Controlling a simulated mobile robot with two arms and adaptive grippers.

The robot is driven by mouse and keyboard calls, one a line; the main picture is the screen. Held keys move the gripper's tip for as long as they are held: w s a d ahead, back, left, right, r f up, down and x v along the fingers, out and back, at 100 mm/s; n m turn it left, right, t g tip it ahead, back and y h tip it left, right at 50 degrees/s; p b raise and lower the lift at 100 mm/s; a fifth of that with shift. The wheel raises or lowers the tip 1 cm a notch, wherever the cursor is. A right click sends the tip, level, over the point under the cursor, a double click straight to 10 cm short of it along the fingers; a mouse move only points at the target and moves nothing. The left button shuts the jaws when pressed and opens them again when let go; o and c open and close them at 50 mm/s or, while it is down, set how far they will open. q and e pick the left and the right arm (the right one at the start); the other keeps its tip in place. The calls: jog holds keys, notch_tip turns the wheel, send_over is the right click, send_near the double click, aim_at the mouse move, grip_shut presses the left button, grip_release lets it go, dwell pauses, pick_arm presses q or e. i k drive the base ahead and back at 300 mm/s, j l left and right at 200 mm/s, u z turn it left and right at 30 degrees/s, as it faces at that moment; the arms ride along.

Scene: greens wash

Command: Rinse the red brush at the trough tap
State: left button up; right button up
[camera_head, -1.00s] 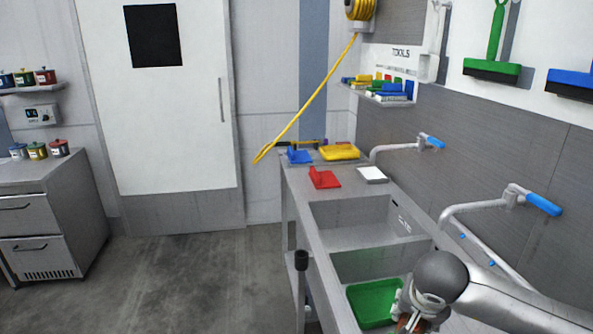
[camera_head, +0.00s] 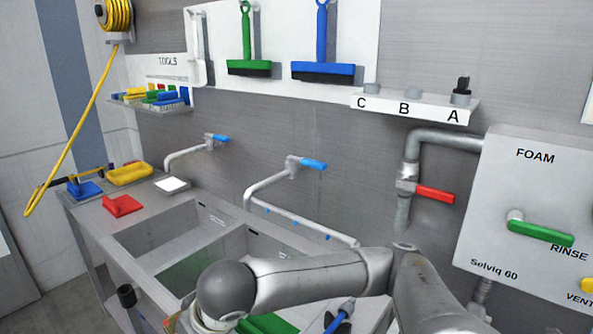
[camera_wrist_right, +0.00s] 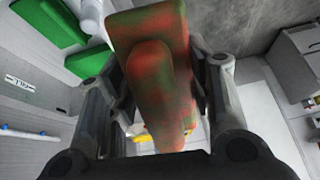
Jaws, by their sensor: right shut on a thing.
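In the right wrist view, my right gripper (camera_wrist_right: 160,105) is shut on the red brush (camera_wrist_right: 150,35), which has green patches over its red surface. In the head view only my arm and wrist show clearly; the gripper and brush are mostly hidden at the bottom edge. The steel trough (camera_head: 130,258) lies at lower left, with my right wrist over its near part. Two taps with blue levers stand on the wall behind it, a farther one (camera_head: 217,138) and a nearer one (camera_head: 313,163). I see no water running. My left gripper is out of view.
A red scoop-like item (camera_head: 122,205), a blue one (camera_head: 85,189), a yellow tray (camera_head: 130,173) and a white pad (camera_head: 171,184) lie at the trough's far end. A foam and rinse panel (camera_head: 535,190) and red-levered pipe (camera_head: 434,194) stand at right.

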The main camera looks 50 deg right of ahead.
aim_at(306, 162)
jog(key=j+z, duration=0.15)
jog(key=z, duration=0.3)
jog(key=j+z, duration=0.1)
jog(key=z, duration=0.35)
